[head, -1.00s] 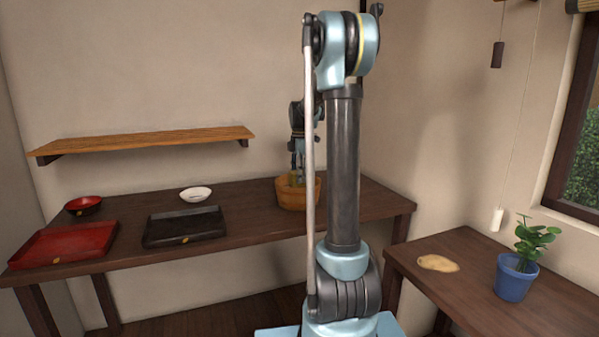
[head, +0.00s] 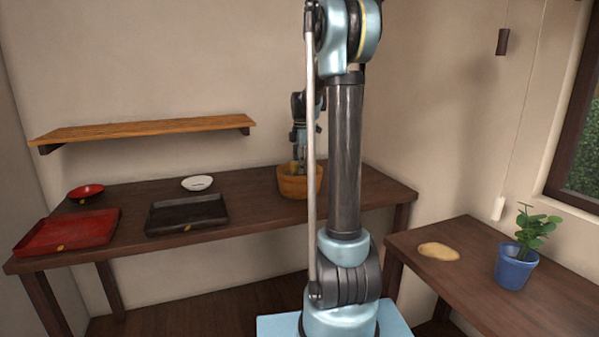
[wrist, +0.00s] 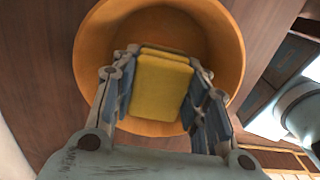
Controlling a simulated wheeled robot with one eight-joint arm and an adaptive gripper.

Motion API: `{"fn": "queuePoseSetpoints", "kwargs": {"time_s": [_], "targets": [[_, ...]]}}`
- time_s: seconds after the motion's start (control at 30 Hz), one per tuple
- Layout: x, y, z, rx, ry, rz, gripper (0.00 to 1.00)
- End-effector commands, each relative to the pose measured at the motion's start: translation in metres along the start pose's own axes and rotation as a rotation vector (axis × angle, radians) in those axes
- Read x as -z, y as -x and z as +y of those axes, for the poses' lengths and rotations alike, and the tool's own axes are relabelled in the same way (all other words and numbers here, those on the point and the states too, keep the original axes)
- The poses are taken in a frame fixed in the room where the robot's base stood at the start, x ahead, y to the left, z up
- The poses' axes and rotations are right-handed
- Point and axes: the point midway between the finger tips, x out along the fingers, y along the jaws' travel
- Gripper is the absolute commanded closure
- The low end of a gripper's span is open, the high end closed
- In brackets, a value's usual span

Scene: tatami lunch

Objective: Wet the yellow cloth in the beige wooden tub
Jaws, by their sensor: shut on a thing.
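The yellow cloth (wrist: 160,88) is a folded block between the fingers of my gripper (wrist: 162,95) in the wrist view. My gripper is shut on it and points down into the beige wooden tub (wrist: 88,45). The tub's round rim surrounds the cloth in that view. In the head view the tub (head: 298,188) stands at the right part of the long dark table, with my gripper (head: 299,168) at its mouth. Only a small bit of the cloth shows there. I cannot see any water in the tub, nor tell whether the cloth touches the bottom.
On the long table (head: 262,212) are a red tray (head: 65,233), a black tray (head: 187,215), a red bowl (head: 86,193) and a white bowl (head: 197,183). A wooden shelf (head: 145,129) hangs above.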

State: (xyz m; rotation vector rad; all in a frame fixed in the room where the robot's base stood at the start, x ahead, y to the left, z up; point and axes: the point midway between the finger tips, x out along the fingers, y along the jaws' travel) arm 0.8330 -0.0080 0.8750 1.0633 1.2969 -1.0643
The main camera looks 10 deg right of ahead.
Motion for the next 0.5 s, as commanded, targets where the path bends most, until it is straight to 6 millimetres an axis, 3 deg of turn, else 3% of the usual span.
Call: {"fn": "queuePoseSetpoints", "kwargs": {"time_s": [0.5], "targets": [[0.0,0.034,0.0,0.0,0.0,0.0,0.78]]}}
